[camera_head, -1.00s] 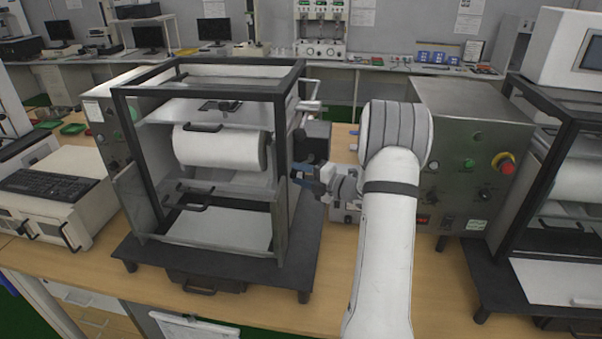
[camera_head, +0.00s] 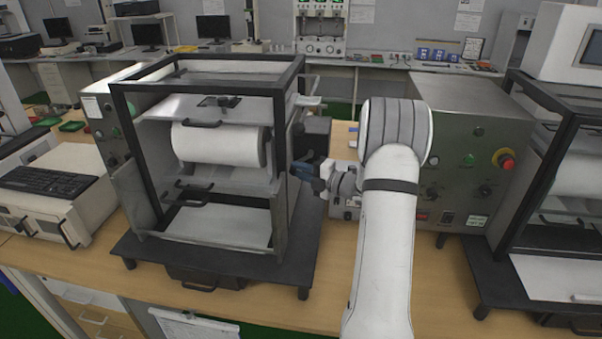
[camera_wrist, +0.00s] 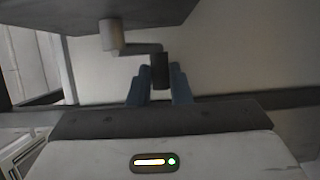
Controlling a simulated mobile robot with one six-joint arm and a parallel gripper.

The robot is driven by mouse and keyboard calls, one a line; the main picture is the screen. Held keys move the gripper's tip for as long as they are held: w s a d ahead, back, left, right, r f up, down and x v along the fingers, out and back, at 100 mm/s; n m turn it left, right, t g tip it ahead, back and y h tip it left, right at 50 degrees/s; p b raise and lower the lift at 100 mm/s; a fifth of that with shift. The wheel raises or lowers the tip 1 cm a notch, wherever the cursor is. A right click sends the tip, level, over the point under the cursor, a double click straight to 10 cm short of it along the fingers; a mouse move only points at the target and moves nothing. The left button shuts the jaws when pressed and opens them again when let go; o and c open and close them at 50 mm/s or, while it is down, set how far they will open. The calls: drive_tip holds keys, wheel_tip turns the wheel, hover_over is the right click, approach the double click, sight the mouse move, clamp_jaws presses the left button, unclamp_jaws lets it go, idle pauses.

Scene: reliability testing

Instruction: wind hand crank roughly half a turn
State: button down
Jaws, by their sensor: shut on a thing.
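The hand crank shows in the wrist view as a light cylindrical hub (camera_wrist: 112,36), a thin arm and a dark grip (camera_wrist: 160,71). The grip sits between the blue fingertips of my gripper (camera_wrist: 160,88), which is shut on it. The crank arm runs from the hub to the right and bends down to the grip. In the head view my gripper (camera_head: 306,172) is at the right side of the black-framed machine (camera_head: 289,130); the crank itself is mostly hidden there. A white roller (camera_head: 218,146) lies inside the frame.
A metal control box (camera_head: 470,110) with a red knob (camera_head: 504,159) stands right, behind my arm. A second framed machine (camera_head: 560,150) is at the far right. A white device with a keyboard (camera_head: 45,179) is left. Bare wooden table (camera_head: 335,275) lies in front.

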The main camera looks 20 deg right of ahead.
drive_tip(key=shift+a+f+t+b, duration=0.1)
drive_tip(key=shift+f+t+b, duration=0.2)
drive_tip(key=shift+b, duration=0.75)
drive_tip(key=shift+w+r+m+y+b, duration=0.1)
drive_tip(key=shift+r+m+y+b, duration=0.2)
drive_tip(key=shift+r+b, duration=0.15)
drive_tip(key=c, duration=1.3)
unclamp_jaws()
drive_tip(key=b+v, duration=0.2)
drive_tip(key=v, duration=0.5)
drive_tip(key=shift+s+f, duration=0.15)
drive_tip(key=shift+s, duration=0.25)
